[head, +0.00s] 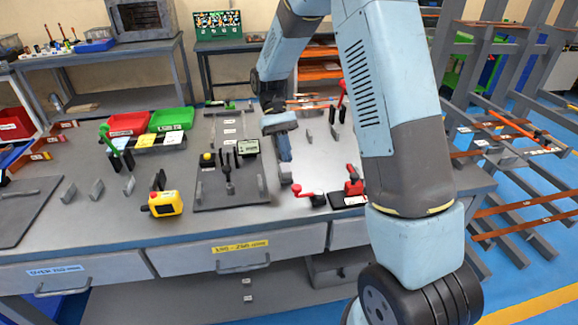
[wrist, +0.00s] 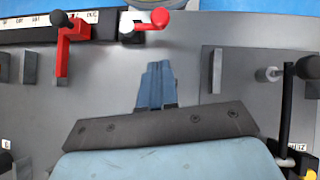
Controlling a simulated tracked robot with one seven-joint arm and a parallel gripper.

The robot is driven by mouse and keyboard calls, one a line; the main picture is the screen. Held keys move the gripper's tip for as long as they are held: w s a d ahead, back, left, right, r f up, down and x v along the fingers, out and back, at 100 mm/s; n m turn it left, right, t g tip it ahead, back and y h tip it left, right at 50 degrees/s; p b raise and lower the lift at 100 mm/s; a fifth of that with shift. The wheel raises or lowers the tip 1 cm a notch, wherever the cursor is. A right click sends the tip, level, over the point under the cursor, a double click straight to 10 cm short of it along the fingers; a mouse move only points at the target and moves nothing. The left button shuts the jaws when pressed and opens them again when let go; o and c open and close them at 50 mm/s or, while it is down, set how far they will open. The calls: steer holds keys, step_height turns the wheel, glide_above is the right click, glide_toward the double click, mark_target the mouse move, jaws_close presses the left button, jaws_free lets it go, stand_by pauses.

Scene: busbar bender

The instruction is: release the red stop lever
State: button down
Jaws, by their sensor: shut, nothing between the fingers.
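My gripper (head: 285,170) points down over the bench, fingers together and empty; it also shows in the wrist view (wrist: 156,75). A short red lever with a ball knob (head: 302,192) lies beside it, nearer the front edge, and shows at the top of the wrist view (wrist: 152,22). It does not touch the fingers. Next to it stands a red bracket-like lever (head: 353,182) with a black knob, seen in the wrist view (wrist: 71,45) left of the fingers. I cannot tell for certain which red part is the stop lever.
A dark plate (head: 245,190) with a black upright handle stands left of my gripper. A yellow box (head: 166,203) is farther left. Red (head: 128,124) and green (head: 171,119) bins are at the back. A tall red-handled lever (head: 342,90) stands behind. Small grey upright blocks stand around.

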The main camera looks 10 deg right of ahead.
steer(key=v, duration=0.7)
steer(key=shift+a, duration=0.2)
steer(key=shift+f, duration=0.1)
steer(key=s+d+r+m+t+y, duration=0.1)
steer(key=s+d+r+t, duration=0.55)
steer(key=s+r, duration=0.55)
steer(key=s+d+r+t, duration=0.2)
steer(key=s+d+t, duration=0.1)
steer(key=s, duration=0.4)
steer(key=s+d+r+m+t, duration=0.1)
steer(key=s+d+r+t, duration=0.1)
steer(key=s, duration=0.6)
steer(key=shift+d+t+y, duration=0.3)
steer(key=shift+d+t, duration=0.2)
steer(key=shift+t, duration=0.45)
steer(key=shift+r, duration=0.1)
